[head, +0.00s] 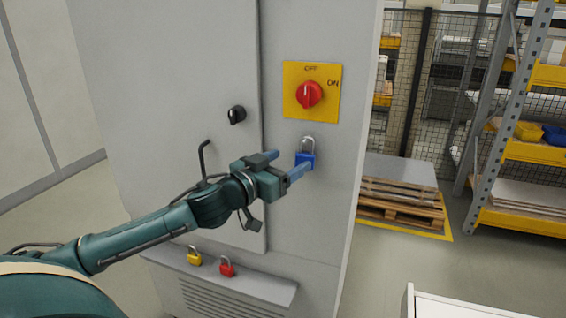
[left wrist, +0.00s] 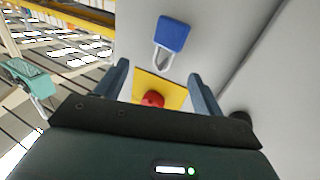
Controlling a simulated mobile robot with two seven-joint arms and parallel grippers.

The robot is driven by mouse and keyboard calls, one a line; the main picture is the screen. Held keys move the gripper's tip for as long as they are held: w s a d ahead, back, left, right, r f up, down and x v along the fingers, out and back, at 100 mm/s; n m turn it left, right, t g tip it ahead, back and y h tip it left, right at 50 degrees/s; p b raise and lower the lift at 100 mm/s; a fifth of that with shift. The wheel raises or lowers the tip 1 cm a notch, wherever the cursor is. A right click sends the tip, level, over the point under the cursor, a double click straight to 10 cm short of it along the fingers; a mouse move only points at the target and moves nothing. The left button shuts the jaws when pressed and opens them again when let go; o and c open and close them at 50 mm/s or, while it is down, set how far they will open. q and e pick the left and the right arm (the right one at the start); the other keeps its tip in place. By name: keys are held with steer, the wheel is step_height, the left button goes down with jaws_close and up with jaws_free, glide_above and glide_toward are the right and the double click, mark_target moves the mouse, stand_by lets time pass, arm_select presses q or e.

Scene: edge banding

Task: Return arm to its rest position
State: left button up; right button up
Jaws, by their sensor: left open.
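My left gripper (head: 285,165) is open and empty in front of the grey cabinet (head: 180,70). Its fingers (left wrist: 162,85) also show in the left wrist view. A blue padlock (head: 304,158) hangs below the switch plate, just beyond the fingertips; in the left wrist view the blue padlock (left wrist: 173,36) is clear of both fingers. The red rotary switch (head: 309,95) sits on a yellow plate (head: 330,110) marked OFF and ON, its handle upright toward OFF. My right gripper is in neither view.
A yellow padlock (head: 194,258) and a red padlock (head: 227,269) rest on a ledge (head: 270,288) low on the cabinet. A black knob (head: 237,115) and a handle (head: 203,160) stick out from the door. A pallet (head: 400,210) and shelving (head: 500,120) stand at right.

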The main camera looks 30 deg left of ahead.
arm_select(q)
steer(key=s+d+f+g, duration=0.1)
steer(key=s+d+f, duration=0.15)
steer(key=f, duration=0.55)
steer(key=s+d+f+g, duration=0.2)
steer(key=s+f, duration=0.1)
steer(key=f, duration=0.4)
steer(key=s+d+f+g, duration=0.1)
steer(key=s+d+f, duration=0.2)
steer(key=f, duration=0.5)
steer(key=s+d+f+g, duration=0.2)
steer(key=s+d+f, duration=0.2)
steer(key=s+f, duration=0.3)
steer(key=s+d+f+m+g, duration=0.1)
steer(key=s+d+f+g, duration=0.1)
steer(key=s+d+f, duration=0.3)
steer(key=s+f, duration=0.3)
steer(key=s, duration=0.2)
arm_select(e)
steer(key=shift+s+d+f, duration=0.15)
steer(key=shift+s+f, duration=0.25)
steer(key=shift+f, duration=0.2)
arm_select(q)
steer(key=shift+c, duration=0.4)
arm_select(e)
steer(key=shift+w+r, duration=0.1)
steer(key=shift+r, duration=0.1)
